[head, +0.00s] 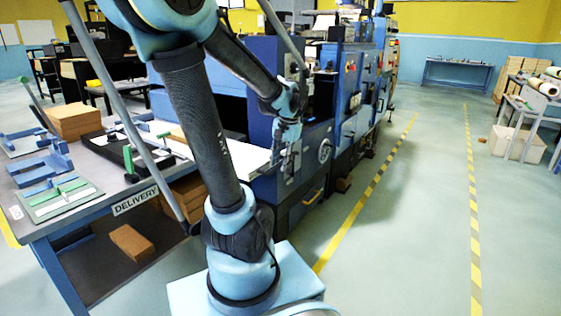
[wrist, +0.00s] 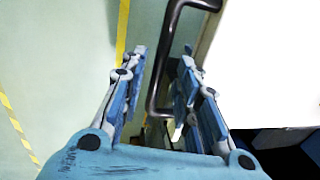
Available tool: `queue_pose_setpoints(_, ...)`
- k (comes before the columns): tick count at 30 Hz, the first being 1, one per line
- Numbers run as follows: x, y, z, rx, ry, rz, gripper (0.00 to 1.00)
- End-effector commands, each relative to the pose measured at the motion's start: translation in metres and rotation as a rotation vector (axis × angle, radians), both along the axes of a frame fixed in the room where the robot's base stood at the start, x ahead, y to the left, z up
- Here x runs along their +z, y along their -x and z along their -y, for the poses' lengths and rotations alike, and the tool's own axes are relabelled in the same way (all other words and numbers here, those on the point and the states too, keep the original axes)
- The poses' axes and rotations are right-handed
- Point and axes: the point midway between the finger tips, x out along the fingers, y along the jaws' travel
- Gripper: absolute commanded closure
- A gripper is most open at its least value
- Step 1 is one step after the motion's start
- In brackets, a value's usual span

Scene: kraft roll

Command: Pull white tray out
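The white tray (head: 238,160) sticks out of the blue machine in the head view, beside my gripper. In the wrist view the tray (wrist: 265,65) fills the right side as a bright white surface. Its black bar handle (wrist: 160,75) runs between my fingers. My gripper (wrist: 164,52) is open, with one finger on each side of the handle; a gap shows between the handle and the fingers. In the head view my gripper (head: 281,154) hangs at the tray's outer end, and the handle there is hidden.
A grey delivery table (head: 110,200) with brown stacks (head: 74,121), green-handled tools and a black tray stands on the left. The blue machine (head: 290,175) continues to the back. The floor (head: 420,200) to the right is clear, with yellow-black striped lines.

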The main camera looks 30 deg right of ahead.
Motion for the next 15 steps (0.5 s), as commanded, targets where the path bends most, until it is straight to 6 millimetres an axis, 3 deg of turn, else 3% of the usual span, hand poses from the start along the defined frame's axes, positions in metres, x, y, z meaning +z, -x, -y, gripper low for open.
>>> queue_pose_setpoints(10, 0.002, 0.001, -0.001, 0.0, 0.0, 0.0, 0.69)
queue_pose_setpoints(15, 0.015, 0.003, 0.0, -0.001, 0.0, -0.001, 0.69)
